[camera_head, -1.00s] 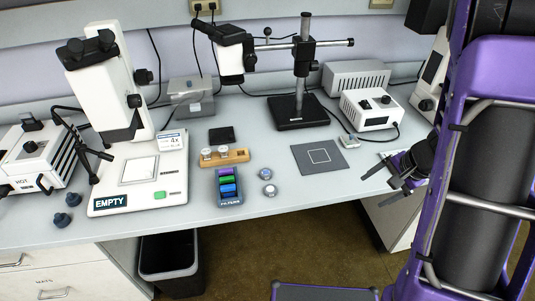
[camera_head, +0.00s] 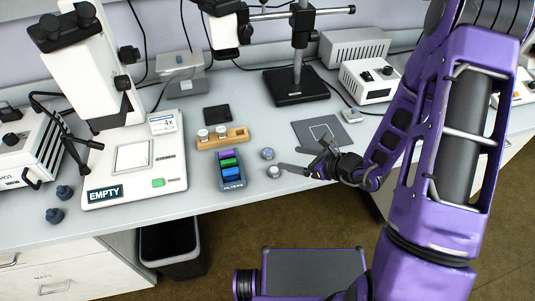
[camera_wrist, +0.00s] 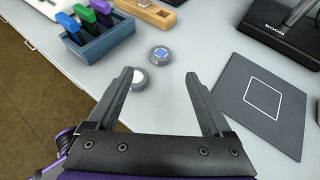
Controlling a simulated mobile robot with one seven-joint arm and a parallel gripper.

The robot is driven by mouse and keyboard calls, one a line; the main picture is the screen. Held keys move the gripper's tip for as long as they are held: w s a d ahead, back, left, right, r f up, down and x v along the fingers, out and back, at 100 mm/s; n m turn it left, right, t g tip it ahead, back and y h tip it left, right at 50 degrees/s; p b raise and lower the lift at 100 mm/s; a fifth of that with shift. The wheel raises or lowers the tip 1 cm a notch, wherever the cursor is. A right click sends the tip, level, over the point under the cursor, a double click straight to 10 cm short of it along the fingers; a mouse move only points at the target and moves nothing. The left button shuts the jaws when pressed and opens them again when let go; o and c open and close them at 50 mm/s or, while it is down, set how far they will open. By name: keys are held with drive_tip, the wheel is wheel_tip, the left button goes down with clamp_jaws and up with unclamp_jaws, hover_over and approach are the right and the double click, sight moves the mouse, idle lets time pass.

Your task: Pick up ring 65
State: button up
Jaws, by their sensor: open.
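Two small round grey rings lie on the bench; I cannot read a number on either, so I cannot tell which is ring 65. The blue-topped ring (camera_head: 267,154) lies farther back; in the wrist view it (camera_wrist: 159,53) shows beyond the gap between my fingertips. The pale-topped ring (camera_head: 274,172) lies nearer the front edge; in the wrist view it (camera_wrist: 138,81) is partly hidden by the left finger. My gripper (camera_head: 303,156) is open and empty, right of both rings in the head view. Its spread fingers (camera_wrist: 160,76) point toward the rings.
A filter box (camera_head: 231,178) with coloured slides and a wooden holder (camera_head: 235,136) with pale round pieces stand left of the rings. A grey mat (camera_head: 307,130) lies behind my gripper. A microscope (camera_head: 180,176) marked EMPTY stands left. The bench's front edge is close.

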sight(268, 152)
drive_tip(key=x, duration=0.9)
drive_tip(key=shift+w+r, duration=0.1)
drive_tip(key=shift+w, duration=0.05)
drive_tip(key=shift+c, duration=0.3)
clamp_jaws()
